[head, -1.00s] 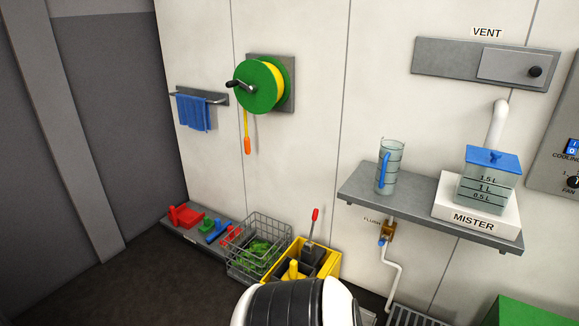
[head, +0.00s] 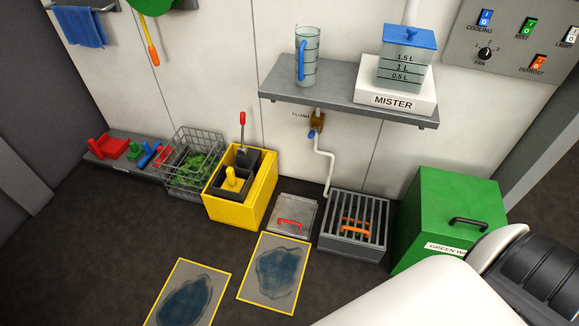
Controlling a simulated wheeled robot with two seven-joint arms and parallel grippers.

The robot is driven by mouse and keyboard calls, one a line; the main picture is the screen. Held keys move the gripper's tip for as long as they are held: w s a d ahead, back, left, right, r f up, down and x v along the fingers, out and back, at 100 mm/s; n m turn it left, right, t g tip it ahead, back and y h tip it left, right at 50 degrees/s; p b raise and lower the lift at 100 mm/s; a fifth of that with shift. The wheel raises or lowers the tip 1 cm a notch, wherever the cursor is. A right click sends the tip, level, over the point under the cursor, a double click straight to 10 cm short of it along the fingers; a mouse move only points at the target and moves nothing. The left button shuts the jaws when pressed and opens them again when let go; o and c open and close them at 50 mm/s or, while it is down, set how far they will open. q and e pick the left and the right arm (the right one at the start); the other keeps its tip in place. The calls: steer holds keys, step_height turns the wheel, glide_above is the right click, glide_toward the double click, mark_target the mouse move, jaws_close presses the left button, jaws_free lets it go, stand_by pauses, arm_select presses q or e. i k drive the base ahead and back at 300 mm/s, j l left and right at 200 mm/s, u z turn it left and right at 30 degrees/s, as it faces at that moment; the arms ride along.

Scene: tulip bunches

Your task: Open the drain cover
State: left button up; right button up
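A flat grey square plate (head: 297,211) with a red handle (head: 290,224) lies on the floor in the head view, below the shelf. Right beside it stands a grey slatted grate box (head: 372,244), with an orange handle (head: 356,226) at its bars. The plate looks like a cover lying flat and closed; I cannot tell for certain which of the two is the drain cover. Neither of my grippers shows; only a white and black part of my own arm fills the lower right.
A yellow box (head: 240,205) stands left of the plate and a green bin (head: 450,205) right of the grate. Two yellow-edged mats with blue stains (head: 259,291) (head: 164,292) lie in front. A grey shelf (head: 346,96) juts out above, with a white pipe (head: 331,165) below it.

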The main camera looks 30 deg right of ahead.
mark_target(292, 216)
steer(key=z, duration=1)
